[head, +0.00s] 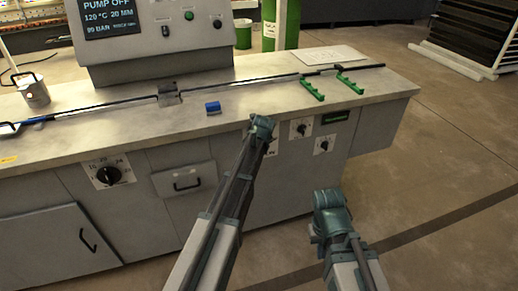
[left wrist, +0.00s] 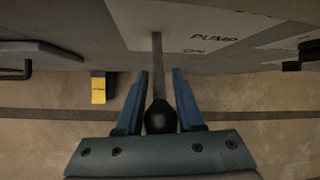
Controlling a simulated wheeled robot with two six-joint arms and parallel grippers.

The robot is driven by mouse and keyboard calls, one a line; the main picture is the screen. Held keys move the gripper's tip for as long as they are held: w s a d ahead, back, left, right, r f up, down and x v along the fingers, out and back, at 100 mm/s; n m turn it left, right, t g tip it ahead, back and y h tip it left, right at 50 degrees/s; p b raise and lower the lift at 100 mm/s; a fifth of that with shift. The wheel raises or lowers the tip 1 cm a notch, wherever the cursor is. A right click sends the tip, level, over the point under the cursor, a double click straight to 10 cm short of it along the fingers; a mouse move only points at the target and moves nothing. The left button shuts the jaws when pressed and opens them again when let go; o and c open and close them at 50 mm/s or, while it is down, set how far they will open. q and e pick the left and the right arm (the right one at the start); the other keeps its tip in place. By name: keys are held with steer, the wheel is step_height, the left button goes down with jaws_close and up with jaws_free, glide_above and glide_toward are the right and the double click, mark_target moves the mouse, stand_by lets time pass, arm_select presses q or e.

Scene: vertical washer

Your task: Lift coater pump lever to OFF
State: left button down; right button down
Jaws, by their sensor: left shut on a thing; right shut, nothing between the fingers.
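The pump lever (left wrist: 158,112) shows in the left wrist view as a thin rod with a black ball knob. It comes out of a pale plate (left wrist: 180,22) marked PUMP and ON. My left gripper (left wrist: 160,78) is shut on the lever, with one blue finger on each side and the knob close to the palm. In the head view the left arm's wrist (head: 262,127) is at the front of the grey machine (head: 260,190) and the lever is hidden there. My right gripper (head: 328,212) is shut and empty, in front of the machine. The console screen (head: 110,16) reads PUMP OFF.
Dial knobs (head: 300,128) and a drawer (head: 183,182) are on the machine's front. Green handles (head: 312,88) and a blue block (head: 212,107) lie on its top. A metal cup (head: 34,92) stands at the left. The floor (head: 440,200) at the right is clear.

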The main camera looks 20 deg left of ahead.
stand_by(0.3)
arm_select(q)
steer(key=c, duration=0.5)
jaws_free()
steer(key=shift+w, duration=0.1)
steer(key=shift+c, duration=0.2)
steer(key=shift+r, duration=0.1)
steer(key=p+v, duration=1.2)
steer(key=v, duration=0.1)
steer(key=shift+r, duration=0.35)
